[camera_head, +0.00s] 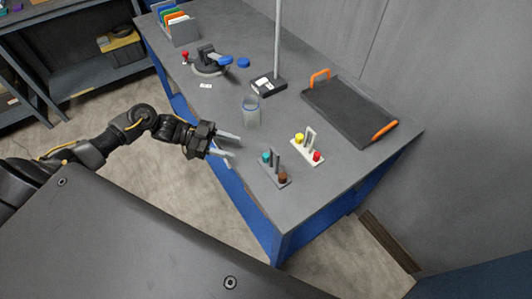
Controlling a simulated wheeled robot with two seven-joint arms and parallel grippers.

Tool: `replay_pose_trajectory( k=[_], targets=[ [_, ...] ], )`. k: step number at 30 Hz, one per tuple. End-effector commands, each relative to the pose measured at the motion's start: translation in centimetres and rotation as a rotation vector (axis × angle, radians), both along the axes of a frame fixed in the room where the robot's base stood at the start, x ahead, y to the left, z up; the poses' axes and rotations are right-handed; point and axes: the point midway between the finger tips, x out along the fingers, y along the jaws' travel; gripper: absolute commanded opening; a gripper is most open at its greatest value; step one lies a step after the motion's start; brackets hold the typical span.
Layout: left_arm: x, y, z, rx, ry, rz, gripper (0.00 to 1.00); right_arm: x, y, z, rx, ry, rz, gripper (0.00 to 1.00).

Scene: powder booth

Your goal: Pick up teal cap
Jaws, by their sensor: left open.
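The teal cap (266,156) sits at the far left end of a small dark grey holder (275,172) near the front edge of the grey table. A brown cap (283,176) sits at the same holder's near end. My left gripper (231,145) is open and empty, a little to the left of the teal cap and apart from it, by the table's left edge. My right gripper is not in view.
A white holder (310,155) with yellow and red caps stands to the right. A clear cup (251,112) stands behind. A black tray (345,115) with orange handles lies at right. A post on a dark base (268,88) and a clamp device (212,62) stand farther back.

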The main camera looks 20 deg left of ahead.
Motion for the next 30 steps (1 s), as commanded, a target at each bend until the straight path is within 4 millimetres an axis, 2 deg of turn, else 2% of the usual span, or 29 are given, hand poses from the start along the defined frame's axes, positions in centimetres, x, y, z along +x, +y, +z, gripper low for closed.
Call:
replay_pose_trajectory(
  k=[3,5,8,16,24,30],
  targets=[
    [0.5,-2.0,0.0,-0.003,-0.001,-0.001,0.46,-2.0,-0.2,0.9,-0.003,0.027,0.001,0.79],
    [0.7,-2.7,-0.2,-0.004,-0.001,0.000,0.46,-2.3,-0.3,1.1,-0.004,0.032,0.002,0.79],
    [0.9,-3.5,-0.6,-0.001,-0.001,0.002,0.46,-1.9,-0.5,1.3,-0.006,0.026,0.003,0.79],
    [1.1,-4.3,-0.9,-0.001,0.001,0.005,0.46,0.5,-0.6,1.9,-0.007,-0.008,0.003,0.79],
    [2.0,-7.8,-2.1,-0.002,-0.001,0.005,0.46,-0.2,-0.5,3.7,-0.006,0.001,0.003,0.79],
    [2.2,-8.5,-2.5,0.001,-0.002,0.005,0.46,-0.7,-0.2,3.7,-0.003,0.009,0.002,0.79]
  ],
)
